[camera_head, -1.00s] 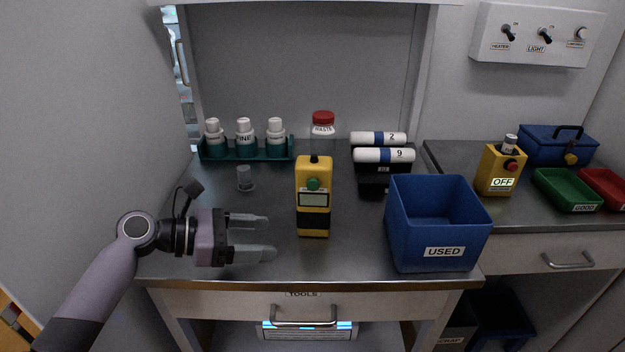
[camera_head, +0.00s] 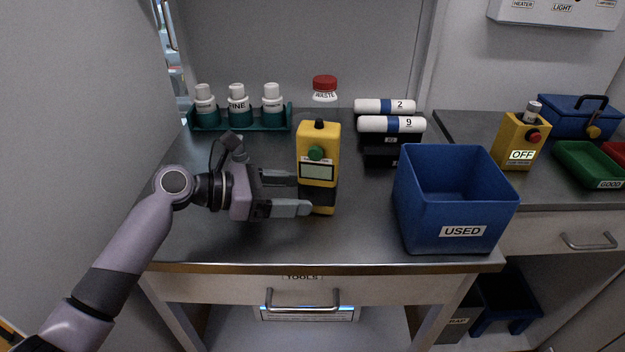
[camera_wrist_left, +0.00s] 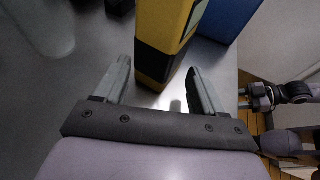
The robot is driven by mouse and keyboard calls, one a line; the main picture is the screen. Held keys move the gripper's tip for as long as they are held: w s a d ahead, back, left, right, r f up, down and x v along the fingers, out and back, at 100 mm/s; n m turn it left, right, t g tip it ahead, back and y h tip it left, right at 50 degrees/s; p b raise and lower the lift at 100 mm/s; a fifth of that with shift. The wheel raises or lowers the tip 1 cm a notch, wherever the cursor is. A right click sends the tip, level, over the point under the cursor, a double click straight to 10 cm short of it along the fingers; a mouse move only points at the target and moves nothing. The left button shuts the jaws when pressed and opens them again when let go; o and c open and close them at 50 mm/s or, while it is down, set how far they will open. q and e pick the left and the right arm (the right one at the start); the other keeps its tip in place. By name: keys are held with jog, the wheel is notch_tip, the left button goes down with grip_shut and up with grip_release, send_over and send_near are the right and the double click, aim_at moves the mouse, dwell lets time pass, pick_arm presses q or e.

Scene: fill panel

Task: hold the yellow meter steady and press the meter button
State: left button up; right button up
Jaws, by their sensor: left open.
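The yellow meter (camera_head: 318,150) stands upright on the metal worktop, with a green button (camera_head: 316,152) above its grey screen and a dark band low down. My left gripper (camera_head: 302,193) is open at the meter's left side, low near the dark band. In the left wrist view the meter (camera_wrist_left: 164,30) stands just ahead, its lower part showing between the fingertips (camera_wrist_left: 158,68). I cannot tell whether either finger touches it. What seems to be my right gripper (camera_wrist_left: 250,96) shows small at the right of the left wrist view; its jaw opening is unclear.
A blue USED bin (camera_head: 452,205) stands to the right of the meter. Behind are a red-capped waste bottle (camera_head: 325,88), white cylinders (camera_head: 390,124) on a black rack, and a teal rack (camera_head: 240,120) with bottles. The worktop's front left is clear.

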aim_at(308, 193)
pick_arm(q)
jog(key=shift+p+x, duration=0.3)
jog(key=shift+x, duration=0.8)
jog(key=shift+w+d, duration=0.1)
jog(key=shift+d, duration=0.25)
jog(key=shift+w+d+f, duration=0.1)
jog(key=shift+d+f, duration=0.1)
jog(key=shift+d, duration=0.1)
jog(key=c, duration=0.6)
pick_arm(e)
jog(key=shift+w+r, duration=0.1)
jog(key=shift+r, duration=0.65)
grip_shut()
jog(key=shift+w, duration=0.1)
pick_arm(q)
jog(key=shift+f, duration=0.1)
